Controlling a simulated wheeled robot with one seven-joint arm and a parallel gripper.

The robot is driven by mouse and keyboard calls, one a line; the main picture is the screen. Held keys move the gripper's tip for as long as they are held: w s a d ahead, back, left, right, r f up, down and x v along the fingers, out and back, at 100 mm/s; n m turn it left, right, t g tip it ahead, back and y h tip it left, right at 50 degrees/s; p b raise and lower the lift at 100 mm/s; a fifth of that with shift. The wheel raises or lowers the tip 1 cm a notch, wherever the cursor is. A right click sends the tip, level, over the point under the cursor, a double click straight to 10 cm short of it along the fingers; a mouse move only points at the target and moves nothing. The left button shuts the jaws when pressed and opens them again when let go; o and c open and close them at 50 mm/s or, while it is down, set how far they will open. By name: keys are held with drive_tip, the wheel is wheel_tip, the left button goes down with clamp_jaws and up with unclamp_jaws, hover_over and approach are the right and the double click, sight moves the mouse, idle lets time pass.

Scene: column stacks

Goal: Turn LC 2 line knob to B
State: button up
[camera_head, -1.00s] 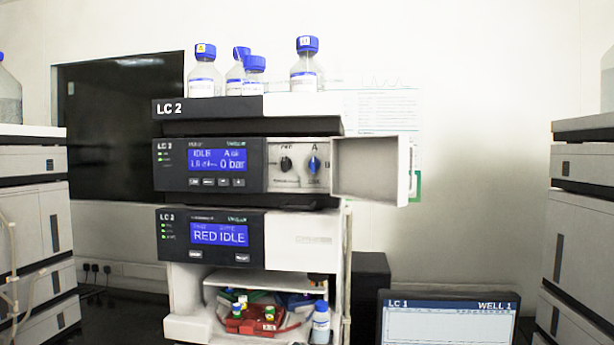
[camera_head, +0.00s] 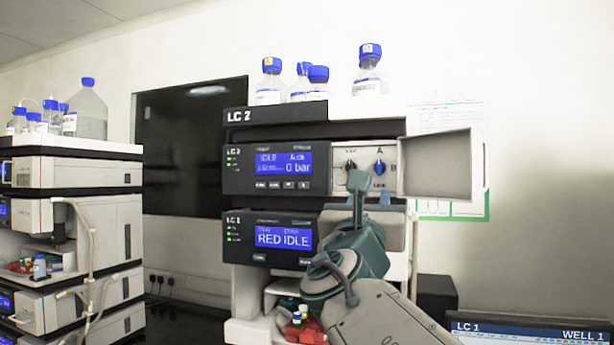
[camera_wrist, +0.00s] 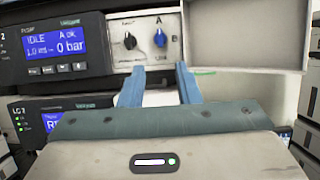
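The LC 2 stack's upper module has a small panel with a blue line knob (camera_head: 380,167) and a black knob (camera_head: 351,167). The blue knob has A above it and B to its right; it looks upright, toward A. In the wrist view the blue knob (camera_wrist: 160,38) lies just beyond and above the fingertips, centred between them. My gripper (camera_wrist: 160,69) is open, its two blue fingers apart with nothing between them. In the head view my gripper (camera_head: 371,188) is just below the knob panel, not visibly touching the knob.
An open panel door (camera_head: 437,166) sticks out right of the knobs. Bottles with blue caps (camera_head: 369,72) stand on top of the stack. A second instrument stack (camera_head: 75,210) is at the left. A monitor (camera_head: 530,333) is at the lower right.

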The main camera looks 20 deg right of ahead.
sight(378, 168)
drive_tip(key=p+x, duration=0.4)
drive_tip(key=x, duration=0.9)
drive_tip(key=shift+w+d, duration=0.2)
drive_tip(key=shift+w, duration=0.1)
clamp_jaws()
